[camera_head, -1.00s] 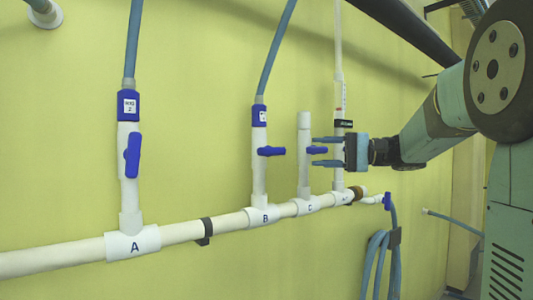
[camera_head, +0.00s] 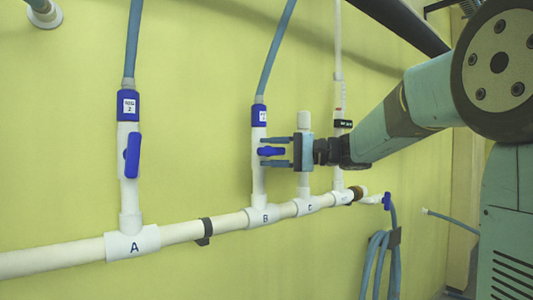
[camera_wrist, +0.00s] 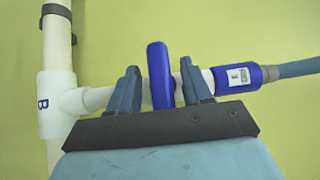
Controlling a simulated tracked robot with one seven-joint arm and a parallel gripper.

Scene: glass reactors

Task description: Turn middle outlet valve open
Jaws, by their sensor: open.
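The middle outlet is the white pipe (camera_head: 259,183) marked B, with a blue valve handle (camera_head: 271,151) that lies sideways, across the pipe. My gripper (camera_head: 273,151) is open at this handle, one finger above it and one below. In the wrist view the blue handle (camera_wrist: 160,75) stands between the two fingers of my gripper (camera_wrist: 155,88), with a gap visible on both sides. The label B (camera_wrist: 44,103) shows on the tee at the left of the wrist view.
Outlet A with its blue handle (camera_head: 132,155), along its pipe, stands to the left. Outlet C (camera_head: 303,118) stands close behind my gripper, its handle hidden. A horizontal white pipe (camera_head: 180,233) joins the outlets. A blue hose (camera_head: 375,260) hangs at the lower right.

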